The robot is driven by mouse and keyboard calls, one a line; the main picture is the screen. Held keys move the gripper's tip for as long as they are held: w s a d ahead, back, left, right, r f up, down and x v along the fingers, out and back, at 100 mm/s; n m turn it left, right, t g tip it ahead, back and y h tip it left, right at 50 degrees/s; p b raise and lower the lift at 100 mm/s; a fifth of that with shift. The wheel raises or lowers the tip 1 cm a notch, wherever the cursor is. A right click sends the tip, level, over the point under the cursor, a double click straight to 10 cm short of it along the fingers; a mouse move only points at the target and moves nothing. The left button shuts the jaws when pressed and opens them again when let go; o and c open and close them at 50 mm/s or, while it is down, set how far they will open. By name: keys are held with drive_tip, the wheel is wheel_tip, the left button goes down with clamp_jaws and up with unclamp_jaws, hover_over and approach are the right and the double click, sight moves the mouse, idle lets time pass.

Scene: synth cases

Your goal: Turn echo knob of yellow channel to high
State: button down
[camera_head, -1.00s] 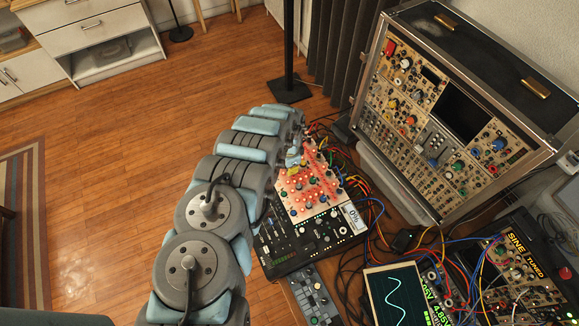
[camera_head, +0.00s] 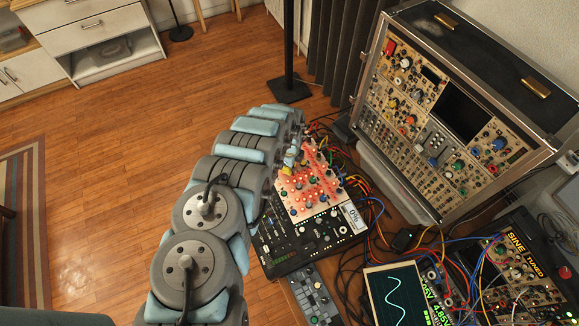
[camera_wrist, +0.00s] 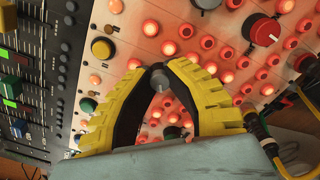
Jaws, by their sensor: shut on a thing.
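The mixer panel (camera_head: 310,185) has many red-lit buttons and several knobs. My gripper (camera_wrist: 159,70) has yellow fingers with dark pads, and its fingertips are closed around a small grey knob (camera_wrist: 160,82). The picture does not show which channel or function this knob belongs to. A yellow-capped knob (camera_wrist: 102,48) and a green-capped knob (camera_wrist: 88,104) sit to the left of the fingers, apart from them. In the head view my gripper (camera_head: 290,160) is small and partly hidden by my arm. A small display (camera_head: 354,216) beside the panel reads 0%.
A large red knob (camera_wrist: 262,30) stands right of the fingers. A black mixer with sliders (camera_head: 290,245) lies in front of the panel. Coloured cables crowd its right side. A synth rack (camera_head: 460,110) stands to the right, and an oscilloscope screen (camera_head: 396,295) is nearer.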

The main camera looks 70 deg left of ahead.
drive_tip(key=shift+m, duration=0.4)
drive_tip(key=c, duration=1.3)
unclamp_jaws()
drive_tip(key=shift+o, duration=0.2)
wheel_tip(320, 180, up, 12)
idle(0.5)
